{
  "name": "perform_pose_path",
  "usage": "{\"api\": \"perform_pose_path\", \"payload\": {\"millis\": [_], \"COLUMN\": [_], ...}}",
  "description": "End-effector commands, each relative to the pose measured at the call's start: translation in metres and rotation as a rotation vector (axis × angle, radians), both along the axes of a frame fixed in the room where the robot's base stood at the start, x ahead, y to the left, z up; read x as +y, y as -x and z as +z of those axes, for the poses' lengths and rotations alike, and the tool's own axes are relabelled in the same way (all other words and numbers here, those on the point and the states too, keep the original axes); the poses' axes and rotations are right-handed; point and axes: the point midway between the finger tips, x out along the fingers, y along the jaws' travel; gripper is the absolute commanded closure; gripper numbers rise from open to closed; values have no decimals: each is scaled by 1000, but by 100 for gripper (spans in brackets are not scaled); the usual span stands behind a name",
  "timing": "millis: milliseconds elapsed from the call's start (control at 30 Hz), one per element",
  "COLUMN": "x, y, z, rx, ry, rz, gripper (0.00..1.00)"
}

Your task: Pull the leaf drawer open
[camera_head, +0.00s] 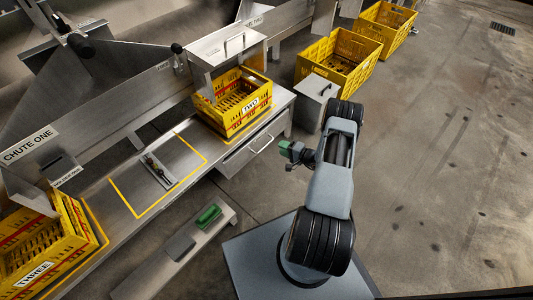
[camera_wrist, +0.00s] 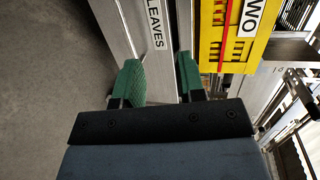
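The leaf drawer (camera_head: 246,156) is a grey metal front under the bench top, below the crate marked TWO. It looks shut, and its bar handle (camera_head: 263,144) shows in the head view. In the wrist view the drawer front (camera_wrist: 130,22), labelled LEAVES, lies ahead of my gripper (camera_wrist: 158,82). My gripper has green fingers set apart, with nothing seen between them but the drawer front. In the head view my gripper (camera_head: 285,149) is just right of the handle.
The yellow crate TWO (camera_head: 207,116) stands on the bench above the drawer. A grey box (camera_head: 311,105) with a handle stands right of it, near my arm. A low shelf (camera_head: 150,283) holds a green item (camera_head: 208,215). Open floor (camera_head: 440,190) lies right.

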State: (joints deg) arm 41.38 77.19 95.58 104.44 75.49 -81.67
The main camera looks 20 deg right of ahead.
Motion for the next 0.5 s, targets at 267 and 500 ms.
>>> {"api": "perform_pose_path", "payload": {"millis": [267,500], "x": [-16,0], "y": [8,-26], "z": [-61,-72], "rx": [-21,-23], "ry": [10,12], "rz": [-129,-133], "gripper": [63,63]}}
